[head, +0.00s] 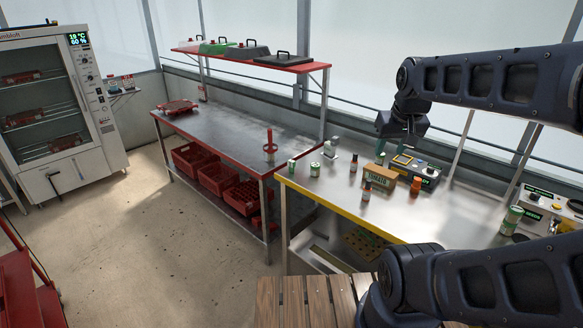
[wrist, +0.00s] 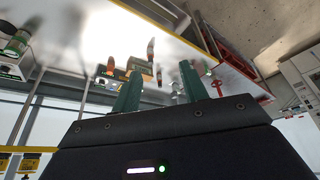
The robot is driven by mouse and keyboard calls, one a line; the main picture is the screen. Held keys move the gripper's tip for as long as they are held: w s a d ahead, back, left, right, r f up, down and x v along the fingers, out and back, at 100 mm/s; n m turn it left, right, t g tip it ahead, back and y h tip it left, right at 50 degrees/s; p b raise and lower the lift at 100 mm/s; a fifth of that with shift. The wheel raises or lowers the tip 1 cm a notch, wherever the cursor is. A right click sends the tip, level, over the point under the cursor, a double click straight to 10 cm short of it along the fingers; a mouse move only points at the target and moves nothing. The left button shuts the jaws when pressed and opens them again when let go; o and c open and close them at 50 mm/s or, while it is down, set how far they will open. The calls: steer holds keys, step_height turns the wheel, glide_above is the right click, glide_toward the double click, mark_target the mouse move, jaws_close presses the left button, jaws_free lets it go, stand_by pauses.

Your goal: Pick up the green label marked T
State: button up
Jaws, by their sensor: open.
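I cannot make out a separate green label marked T in either view. A brown box (head: 379,180) on the steel bench has a dark green front plate with lettering too small to read surely. My gripper (head: 384,150) hangs above the bench, just behind and above this box. In the wrist view my gripper (wrist: 158,82) has two green fingers standing well apart, with nothing held between them. Small bottles and the box show upside down beyond the fingertips.
A larger green can (head: 511,220) is at right. The bench's yellow front edge (head: 345,214) is clear.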

steer(key=w+a+r+n+g, duration=0.1)
steer(key=w+a+r+n, duration=0.15)
steer(key=w, duration=1.25)
steer(key=n+g, duration=0.4)
steer(key=n, duration=0.3)
glide_above(293, 166)
steer(key=f, duration=2.8)
steer(key=shift+w+d+f, duration=0.15)
steer(key=shift+w+f, duration=0.1)
steer(key=shift+f, duration=0.15)
steer(key=shift+w+f, duration=0.1)
steer(key=shift+f, duration=0.45)
step_height(293, 166, down, 5)
steer(key=shift+r, duration=0.1)
steer(key=shift+w+f, duration=0.2)
steer(key=shift+f, duration=1.15)
steer(key=shift+w+f, duration=0.15)
steer(key=shift+f, duration=1.2)
jaws_close()
